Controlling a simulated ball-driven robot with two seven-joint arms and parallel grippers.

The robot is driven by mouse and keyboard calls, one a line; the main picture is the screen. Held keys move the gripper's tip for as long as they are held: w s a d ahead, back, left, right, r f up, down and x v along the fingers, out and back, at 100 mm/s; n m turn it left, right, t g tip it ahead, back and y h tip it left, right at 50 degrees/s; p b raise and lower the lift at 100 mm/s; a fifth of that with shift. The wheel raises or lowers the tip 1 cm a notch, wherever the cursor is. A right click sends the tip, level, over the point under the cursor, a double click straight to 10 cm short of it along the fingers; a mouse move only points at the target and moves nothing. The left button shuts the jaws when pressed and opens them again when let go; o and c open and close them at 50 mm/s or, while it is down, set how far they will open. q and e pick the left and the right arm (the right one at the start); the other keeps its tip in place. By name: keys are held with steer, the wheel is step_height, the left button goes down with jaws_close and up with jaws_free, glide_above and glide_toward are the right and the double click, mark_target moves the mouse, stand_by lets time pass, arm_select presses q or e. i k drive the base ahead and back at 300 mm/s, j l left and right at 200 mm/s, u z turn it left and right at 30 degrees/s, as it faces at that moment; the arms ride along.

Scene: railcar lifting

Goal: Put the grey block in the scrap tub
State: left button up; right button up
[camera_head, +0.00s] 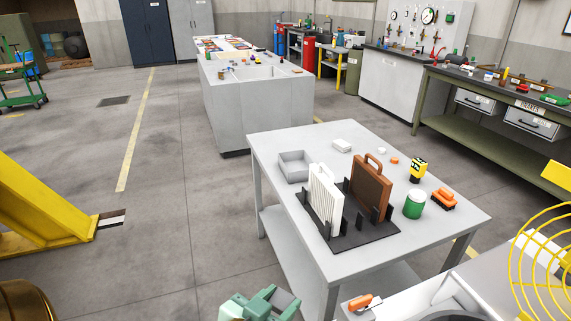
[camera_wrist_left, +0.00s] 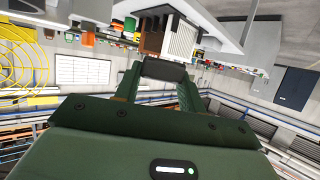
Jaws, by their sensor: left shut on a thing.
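My left gripper (camera_head: 262,304), green, shows at the bottom edge of the head view, in front of the near table. In the left wrist view its two fingers (camera_wrist_left: 163,85) are shut on a dark grey block (camera_wrist_left: 165,70), held clear in the air. In the head view a grey part of the block (camera_head: 284,298) shows beside the fingers. A shallow grey open-topped box (camera_head: 293,175) stands on the near table's far left corner. I cannot tell whether it is the scrap tub; no label shows. My right gripper is not in view.
The near table (camera_head: 410,255) carries a black rack (camera_head: 362,237) with a white ribbed panel (camera_head: 325,198) and a brown panel (camera_head: 370,188) upright. A green can (camera_head: 414,204) and small orange and yellow items stand to the right.

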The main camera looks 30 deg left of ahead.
mark_target(297, 166)
steer(key=i+j, duration=0.2)
steer(key=j, duration=0.2)
steer(key=i+j, duration=0.25)
steer(key=j, duration=0.15)
steer(key=i+j, duration=0.2)
steer(key=j, duration=0.2)
steer(key=i+j, duration=0.2)
steer(key=j, duration=0.2)
steer(key=i+j, duration=0.2)
steer(key=j, duration=0.25)
steer(key=i+j, duration=0.25)
steer(key=j, duration=0.15)
steer(key=i+j, duration=0.2)
steer(key=j, duration=0.2)
